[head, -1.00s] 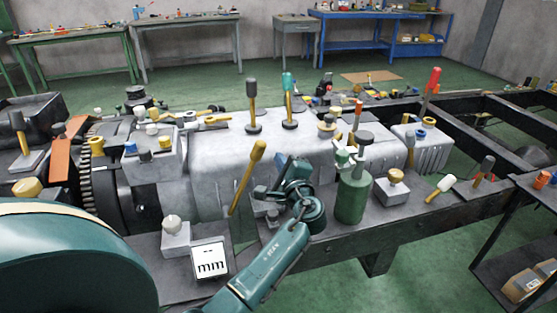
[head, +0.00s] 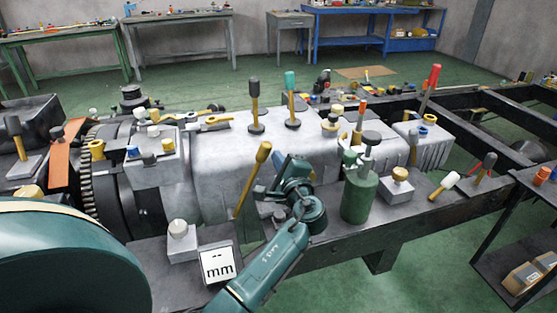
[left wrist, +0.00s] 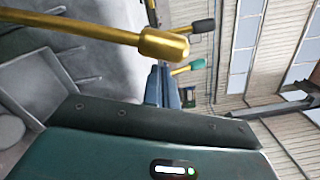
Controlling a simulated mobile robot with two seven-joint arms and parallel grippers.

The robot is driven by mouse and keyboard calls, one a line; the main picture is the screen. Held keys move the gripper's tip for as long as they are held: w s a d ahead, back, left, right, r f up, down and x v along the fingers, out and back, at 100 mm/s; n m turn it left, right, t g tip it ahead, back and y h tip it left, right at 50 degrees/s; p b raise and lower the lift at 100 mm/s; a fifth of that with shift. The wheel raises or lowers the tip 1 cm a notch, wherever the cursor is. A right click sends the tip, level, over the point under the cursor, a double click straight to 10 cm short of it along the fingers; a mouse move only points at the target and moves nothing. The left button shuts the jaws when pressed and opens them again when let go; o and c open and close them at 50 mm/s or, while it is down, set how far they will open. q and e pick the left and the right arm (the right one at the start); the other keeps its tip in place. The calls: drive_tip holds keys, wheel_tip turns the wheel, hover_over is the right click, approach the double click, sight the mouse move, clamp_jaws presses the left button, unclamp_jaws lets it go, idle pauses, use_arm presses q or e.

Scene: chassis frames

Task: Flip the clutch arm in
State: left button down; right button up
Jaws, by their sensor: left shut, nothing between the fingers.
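A yellow lever with a gold knob (head: 251,180), the likely clutch arm, rises tilted to the right from the near side of the grey metal housing (head: 225,160). No label confirms which lever it is. My left gripper (head: 279,161) is just right of the lever's upper part, its blue fingers shut and empty. In the left wrist view, the lever (left wrist: 90,30) crosses the upper left and ends in its gold knob. The shut fingers (left wrist: 164,85) lie below the knob, with no clear contact visible. My right gripper is not in view.
A black-knobbed lever (head: 255,105) and a teal-knobbed lever (head: 291,100) stand on the housing. A green bottle (head: 359,193) stands right of my left wrist. A white "mm" gauge (head: 218,264) and a grey knobbed block (head: 181,241) are in front.

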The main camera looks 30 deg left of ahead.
sight(257, 155)
use_arm(q)
drive_tip(key=s+a+r+n, duration=0.1)
drive_tip(key=s+a+p, duration=0.1)
drive_tip(key=s+a+r+n, duration=0.1)
drive_tip(key=s, duration=0.1)
drive_tip(key=shift+a+r+n+p, duration=0.3)
drive_tip(key=shift+p, duration=0.1)
drive_tip(key=s+a+n, duration=0.4)
drive_tip(key=s+a, duration=0.1)
drive_tip(key=s, duration=0.1)
drive_tip(key=shift+a+r, duration=0.15)
drive_tip(key=shift+r, duration=0.3)
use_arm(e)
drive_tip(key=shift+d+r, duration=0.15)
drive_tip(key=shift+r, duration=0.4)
